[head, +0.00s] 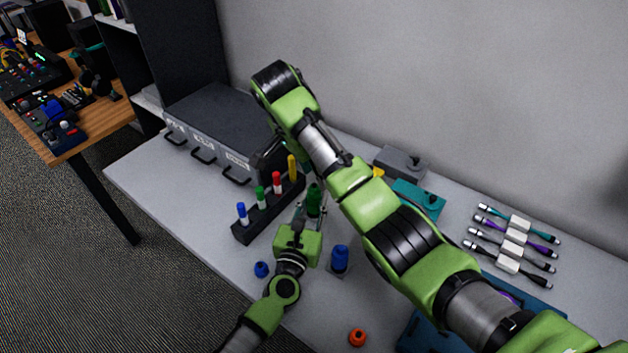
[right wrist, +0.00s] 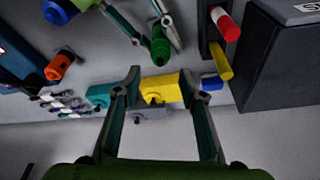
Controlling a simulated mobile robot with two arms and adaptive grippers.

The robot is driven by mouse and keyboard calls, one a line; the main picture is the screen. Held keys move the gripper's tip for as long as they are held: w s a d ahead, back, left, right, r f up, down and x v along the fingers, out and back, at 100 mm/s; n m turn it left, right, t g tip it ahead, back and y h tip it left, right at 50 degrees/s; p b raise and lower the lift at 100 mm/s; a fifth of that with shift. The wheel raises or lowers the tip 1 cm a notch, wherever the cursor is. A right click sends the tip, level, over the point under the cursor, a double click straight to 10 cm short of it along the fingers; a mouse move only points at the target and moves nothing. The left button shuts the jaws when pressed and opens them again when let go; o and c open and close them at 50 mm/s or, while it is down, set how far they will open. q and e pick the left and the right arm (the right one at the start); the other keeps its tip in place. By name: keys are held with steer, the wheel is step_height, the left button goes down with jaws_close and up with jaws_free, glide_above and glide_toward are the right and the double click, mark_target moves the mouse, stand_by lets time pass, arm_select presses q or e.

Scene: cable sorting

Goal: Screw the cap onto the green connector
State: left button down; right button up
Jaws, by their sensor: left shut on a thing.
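The green connector (head: 314,198) is a dark green cylinder near the middle of the head view. It also shows in the right wrist view (right wrist: 161,46) with a narrower end. My left gripper (head: 306,208) is shut on it. A separate green cap cannot be made out, and I cannot tell whether one is on the connector. My right gripper (right wrist: 161,72) is open, with nothing between its fingers. It is above the table's back part, behind the green connector, and is mostly hidden by its own arm in the head view.
A marker rack (head: 262,215) stands left of the green connector. A blue connector (head: 340,257), a blue cap (head: 261,269) and an orange cap (head: 357,337) are nearby. A drawer unit (head: 225,120) is behind left. Several cables (head: 515,238) lie at right.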

steer(key=shift+r, duration=0.2)
steer(key=shift+c, duration=0.5)
steer(key=n, duration=0.2)
steer(key=shift+w+r+n, duration=0.1)
steer(key=shift+n, duration=0.2)
steer(key=n, duration=0.5)
steer(key=shift+w+a+r+n+y, duration=0.1)
steer(key=shift+a+r+n+y, duration=0.1)
steer(key=shift+n+y, duration=0.2)
steer(key=n, duration=0.4)
steer(key=shift+r+g, duration=0.1)
steer(key=shift+g, duration=0.2)
steer(key=n, duration=0.3)
steer(key=shift+r+n+y, duration=0.15)
steer(key=shift+n+y, duration=0.15)
steer(key=n, duration=0.4)
steer(key=shift+r, duration=0.2)
steer(key=n, duration=0.3)
steer(key=shift+d+r+n+g+y, duration=0.15)
steer(key=shift+r+n+g+y, duration=0.05)
steer(key=shift+n+g+y, duration=0.2)
steer(key=n, duration=0.4)
steer(key=r+n, duration=0.1)
steer(key=n, duration=0.1)
steer(key=shift+s+d+n+g+y, duration=0.1)
steer(key=shift+s+n+g+y, duration=0.1)
steer(key=shift+n+g+y, duration=0.1)
